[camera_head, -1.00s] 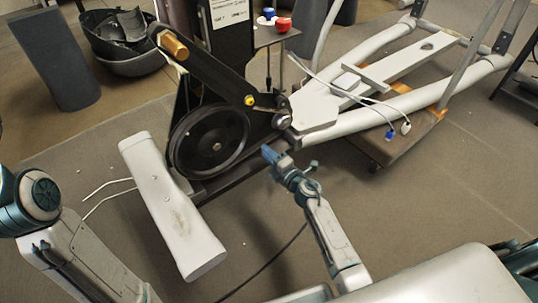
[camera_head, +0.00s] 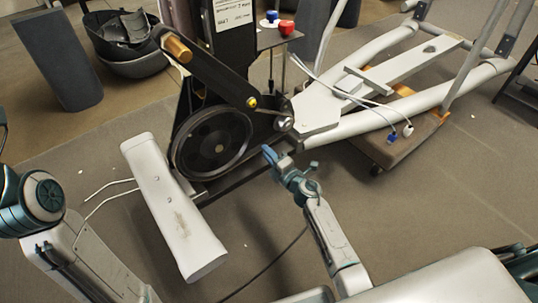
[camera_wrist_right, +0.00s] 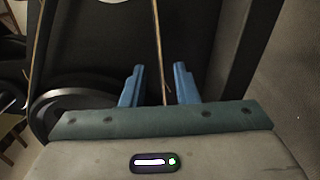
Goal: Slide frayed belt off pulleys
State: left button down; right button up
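The large black pulley (camera_head: 208,146) stands upright on the machine's frame in the head view. A small silver pulley (camera_head: 284,123) sits to its right. My right gripper (camera_head: 268,153) is just below the small pulley. In the right wrist view its two blue fingers (camera_wrist_right: 158,85) are open and apart. A thin brownish strand, seemingly the frayed belt (camera_wrist_right: 157,40), runs down between them; I cannot tell whether it touches either finger. The belt is too thin to make out in the head view. My left arm comes in from the left, with its gripper out of view.
A black crank arm (camera_head: 215,75) crosses above the large pulley. Loose cables (camera_head: 370,103) hang over the white frame (camera_head: 370,125) at right. A dark bin (camera_head: 130,65) stands at back left.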

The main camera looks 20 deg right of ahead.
jog(key=shift+x, duration=1.65)
grip_shut()
dwell(1.9)
